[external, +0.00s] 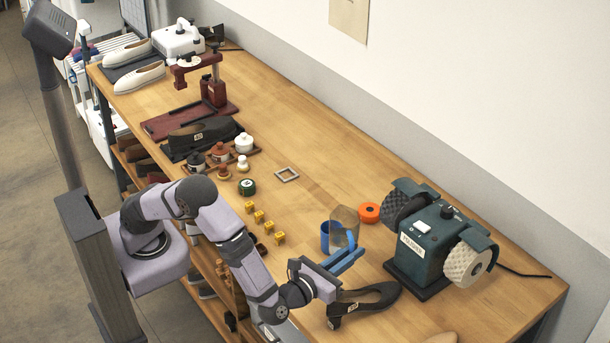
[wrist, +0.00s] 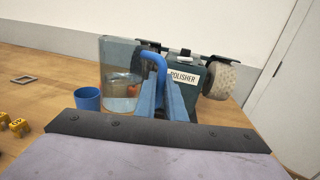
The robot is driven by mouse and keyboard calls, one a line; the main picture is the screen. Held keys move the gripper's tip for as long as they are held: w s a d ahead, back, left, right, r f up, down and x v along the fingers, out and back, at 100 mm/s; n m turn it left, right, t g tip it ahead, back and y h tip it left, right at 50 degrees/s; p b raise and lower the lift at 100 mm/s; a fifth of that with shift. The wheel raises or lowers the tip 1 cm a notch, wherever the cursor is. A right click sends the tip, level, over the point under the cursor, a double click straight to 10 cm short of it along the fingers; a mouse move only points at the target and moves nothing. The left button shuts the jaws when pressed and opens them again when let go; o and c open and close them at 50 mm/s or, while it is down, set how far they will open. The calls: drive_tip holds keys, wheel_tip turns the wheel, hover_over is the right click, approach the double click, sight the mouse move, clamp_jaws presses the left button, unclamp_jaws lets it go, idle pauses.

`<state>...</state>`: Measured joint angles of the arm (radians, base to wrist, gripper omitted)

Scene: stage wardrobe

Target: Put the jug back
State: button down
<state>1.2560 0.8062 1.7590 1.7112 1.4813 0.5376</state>
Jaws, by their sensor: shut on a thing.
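The jug (external: 344,220) is clear and see-through, with a blue handle. It also shows in the wrist view (wrist: 116,70), left of my fingers, with its handle (wrist: 152,56) between them. My gripper (external: 347,262) is shut on the handle, its blue fingers (wrist: 161,98) on either side. The jug looks roughly upright; I cannot tell whether its base touches the bench. A blue cup (external: 325,239) stands close beside the jug, and in the wrist view the cup (wrist: 88,98) is at the jug's left.
A green polisher (external: 432,250) stands right of the jug, with an orange round item (external: 369,212) behind. A black shoe (external: 364,303) lies near my gripper. A grey square frame (external: 286,174) lies flat on the bench (external: 330,150), with several yellow blocks (external: 268,227) nearby. The bench's back middle is clear.

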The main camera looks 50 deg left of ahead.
sight(348, 219)
drive_tip(key=w+a+n+y, duration=0.1)
drive_tip(key=w+a, duration=0.1)
drive_tip(key=a, duration=0.1)
drive_tip(key=w+a+n+y+b, duration=0.1)
drive_tip(key=w+a, duration=0.2)
drive_tip(key=w+a+r+g+y+b, duration=0.1)
drive_tip(key=w+a+y, duration=0.1)
drive_tip(key=a, duration=0.1)
drive_tip(key=shift+w+a+n, duration=0.2)
drive_tip(key=shift+w+n, duration=0.1)
drive_tip(key=shift+n, duration=0.1)
drive_tip(key=w+a+r+n+g+y+b, duration=0.1)
drive_tip(key=w+a+r+n+y+b, duration=0.15)
drive_tip(key=a, duration=1.15)
drive_tip(key=w+a+r+n+g+y+b, duration=0.15)
drive_tip(key=w+a, duration=0.25)
drive_tip(key=a, duration=0.9)
drive_tip(key=d+f+m+t+h, duration=0.3)
drive_tip(key=d+f+m+h, duration=0.3)
drive_tip(key=f, duration=0.6)
drive_tip(key=shift+d+h, duration=0.5)
drive_tip(key=shift+h, duration=0.1)
drive_tip(key=shift+f+t, duration=0.2)
drive_tip(key=shift+t, duration=0.05)
drive_tip(key=shift+f, duration=1.95)
drive_tip(key=shift+f, duration=0.2)
